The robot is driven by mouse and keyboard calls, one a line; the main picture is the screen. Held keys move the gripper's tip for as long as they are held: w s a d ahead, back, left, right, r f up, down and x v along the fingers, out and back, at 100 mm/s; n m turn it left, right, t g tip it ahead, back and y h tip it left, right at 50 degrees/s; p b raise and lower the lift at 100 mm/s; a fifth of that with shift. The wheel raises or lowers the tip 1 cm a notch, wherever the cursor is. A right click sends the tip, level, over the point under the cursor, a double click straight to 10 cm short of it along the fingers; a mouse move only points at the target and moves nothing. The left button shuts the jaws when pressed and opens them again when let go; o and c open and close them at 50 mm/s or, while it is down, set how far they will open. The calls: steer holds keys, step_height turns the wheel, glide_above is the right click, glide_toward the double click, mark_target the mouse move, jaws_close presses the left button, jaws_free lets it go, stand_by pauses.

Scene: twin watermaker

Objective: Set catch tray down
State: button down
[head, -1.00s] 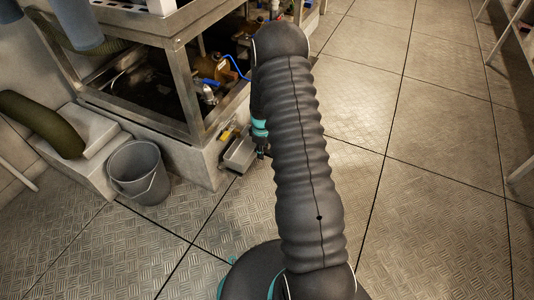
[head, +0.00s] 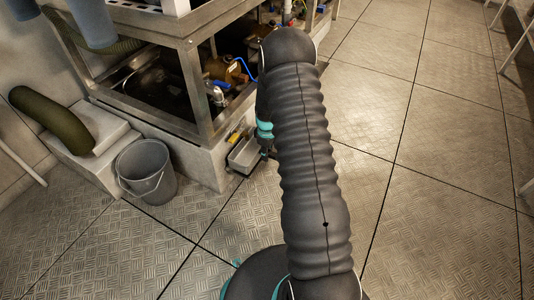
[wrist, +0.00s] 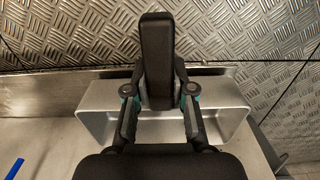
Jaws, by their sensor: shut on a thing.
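The catch tray (head: 243,157) is a shallow grey metal box beside the pale plinth under the machine frame, at or just above the floor; I cannot tell whether it touches the floor. In the wrist view the tray (wrist: 97,112) spans the middle, left to right, with its near part hidden behind my gripper. My gripper (wrist: 157,97) is shut on the tray near its middle. In the head view my arm hides most of the gripper, and only a dark and teal part (head: 265,140) shows at the tray's right.
A grey bucket (head: 146,172) stands on the floor left of the tray. The plinth (head: 205,160) and metal frame (head: 190,80) rise close beside the tray. A green hose (head: 50,118) lies on a step at left. Tread-plate floor at right (head: 440,180) is clear.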

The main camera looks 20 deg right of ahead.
steer(key=shift+f+b, duration=0.3)
steer(key=shift+f, duration=0.15)
steer(key=c, duration=0.9)
jaws_free()
steer(key=shift+r, duration=0.1)
step_height(320, 180, up, 12)
steer(key=shift+f, duration=0.1)
